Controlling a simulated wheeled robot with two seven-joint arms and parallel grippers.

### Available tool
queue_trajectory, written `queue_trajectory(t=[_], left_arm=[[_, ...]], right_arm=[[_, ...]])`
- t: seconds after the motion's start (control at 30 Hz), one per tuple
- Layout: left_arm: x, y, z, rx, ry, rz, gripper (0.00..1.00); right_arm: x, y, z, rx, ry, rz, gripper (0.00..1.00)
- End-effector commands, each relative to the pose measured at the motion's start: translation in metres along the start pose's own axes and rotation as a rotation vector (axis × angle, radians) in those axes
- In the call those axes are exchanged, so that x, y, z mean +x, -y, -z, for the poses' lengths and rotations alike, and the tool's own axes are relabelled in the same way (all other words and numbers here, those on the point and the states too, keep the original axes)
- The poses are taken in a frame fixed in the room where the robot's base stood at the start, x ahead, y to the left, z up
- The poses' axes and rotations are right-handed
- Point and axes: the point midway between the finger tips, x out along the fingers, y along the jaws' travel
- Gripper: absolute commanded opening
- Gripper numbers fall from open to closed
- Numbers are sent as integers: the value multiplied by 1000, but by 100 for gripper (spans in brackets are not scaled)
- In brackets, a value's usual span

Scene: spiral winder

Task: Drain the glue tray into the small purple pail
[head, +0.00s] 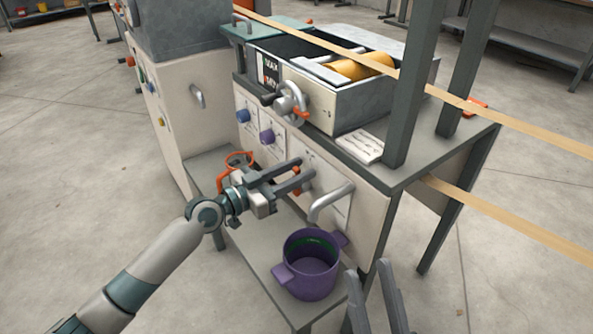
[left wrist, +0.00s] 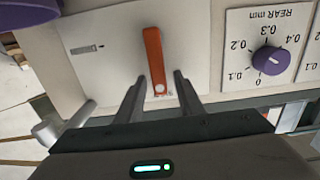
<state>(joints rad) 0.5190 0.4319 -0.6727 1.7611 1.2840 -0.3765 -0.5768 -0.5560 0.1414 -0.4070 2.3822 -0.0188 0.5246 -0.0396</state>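The glue tray (head: 385,101) is a grey box on top of the machine, with a yellow roller inside; its glue level is not visible. The purple pail (head: 312,277) stands upright on the low shelf, under the grey drain spout (head: 329,202). A green line shows on its inner wall, and it looks empty. My left gripper (head: 304,171) is open at the front panel near the spout. In the left wrist view, the orange lever (left wrist: 154,58) stands between its fingers, with gaps on both sides. My right gripper (head: 367,268) is open and empty, right of the pail.
Blue (head: 243,116) and purple (head: 267,136) knobs sit on the panel left of the lever. A crank handwheel (head: 291,101) juts from the tray's front. An orange-rimmed container (head: 238,160) stands on the shelf (head: 262,247) behind my left wrist. Grey posts rise at right.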

Motion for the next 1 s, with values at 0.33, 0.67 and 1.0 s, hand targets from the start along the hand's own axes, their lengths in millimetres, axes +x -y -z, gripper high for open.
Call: queue_trajectory(t=[0.33, 0.67, 1.0], left_arm=[[0, 0, 0, 0, 0, 0, 0], [-1, -1, -1, 21, 0, 0, 0], [-1, -11, -2, 177, -2, -1, 0]], right_arm=[[-1, 0, 0, 1, 2, 0, 31], [-3, 0, -1, 1, -6, 0, 31], [11, -15, 26, -38, -190, 8, 31]])
